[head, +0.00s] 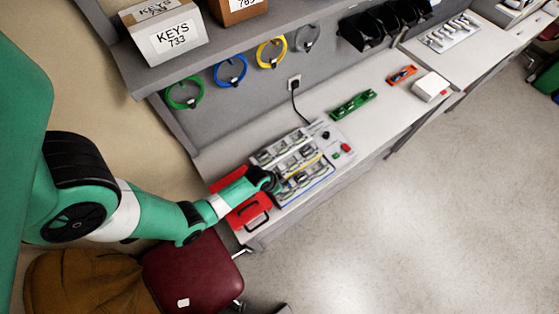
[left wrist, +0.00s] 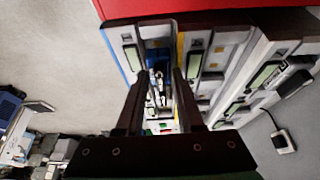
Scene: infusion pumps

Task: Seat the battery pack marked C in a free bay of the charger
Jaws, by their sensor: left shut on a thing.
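The charger (head: 318,178) is a pale grey unit with several bays on the bench, with blue and yellow edging. It fills the upper part of the left wrist view (left wrist: 195,75). My left gripper (head: 272,182) is at the charger's left end in the head view. In the left wrist view its two dark fingers (left wrist: 162,76) are shut on a battery pack (left wrist: 157,60), of which a blue and dark part shows between them. Its letter is not readable, and the fingers hide its lower part. I cannot tell whether it touches a bay. My right gripper is not in view.
A red case (head: 247,212) with a black handle lies left of the charger. A green tool (head: 353,104), an orange item (head: 401,75) and a white box (head: 430,87) lie further right. A shelf with boxes (head: 165,28) overhangs the bench. A plug (head: 294,82) is in the back wall.

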